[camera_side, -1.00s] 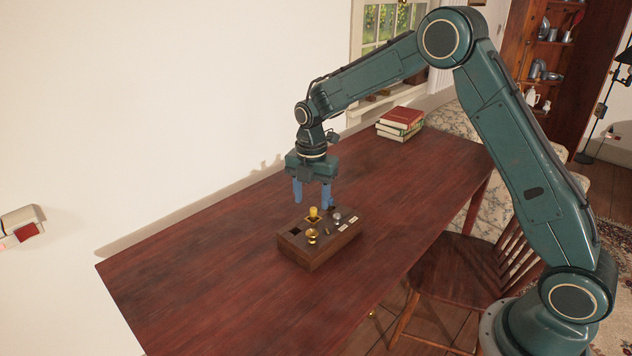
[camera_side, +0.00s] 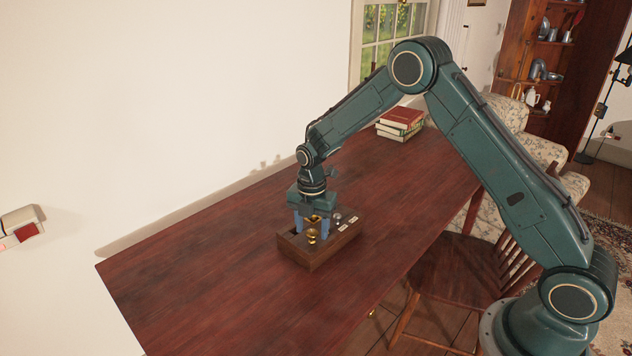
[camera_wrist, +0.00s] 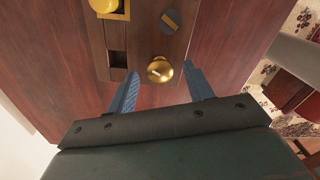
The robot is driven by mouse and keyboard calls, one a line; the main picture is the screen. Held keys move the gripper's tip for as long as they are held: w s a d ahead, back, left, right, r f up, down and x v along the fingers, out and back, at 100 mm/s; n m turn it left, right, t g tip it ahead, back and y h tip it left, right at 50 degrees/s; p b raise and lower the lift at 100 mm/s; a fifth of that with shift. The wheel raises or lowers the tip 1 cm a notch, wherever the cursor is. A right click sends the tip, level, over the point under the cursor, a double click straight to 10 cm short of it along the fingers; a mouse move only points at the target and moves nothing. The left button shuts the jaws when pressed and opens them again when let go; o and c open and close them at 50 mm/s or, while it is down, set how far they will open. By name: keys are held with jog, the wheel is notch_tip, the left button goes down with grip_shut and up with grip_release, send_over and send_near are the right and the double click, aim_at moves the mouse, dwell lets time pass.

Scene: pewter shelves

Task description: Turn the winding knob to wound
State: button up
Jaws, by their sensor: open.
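A brass knob (camera_side: 312,236) stands on top of a dark wooden box (camera_side: 318,261) on the table. In the wrist view, the knob (camera_wrist: 159,70) has a pale bar mark on its top. My gripper (camera_side: 312,235) is open and points down low over the box. In the wrist view its two blue fingers (camera_wrist: 161,70) lie left and right of the knob, with gaps on both sides. I cannot tell whether the fingertips reach down to the knob's height. The scale or "wound" mark is not readable.
A silver knob (camera_side: 337,217) and small white labels sit at the box's right. The wrist view shows a yellow piece (camera_wrist: 104,5), a dark disc with a yellow bar (camera_wrist: 170,21) and dark recesses (camera_wrist: 118,59). Books (camera_side: 400,123) lie far back; the table's left is clear.

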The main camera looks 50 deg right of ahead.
jog(key=shift+c, duration=0.2)
jog(key=c, duration=0.9)
jog(key=shift+c, duration=0.2)
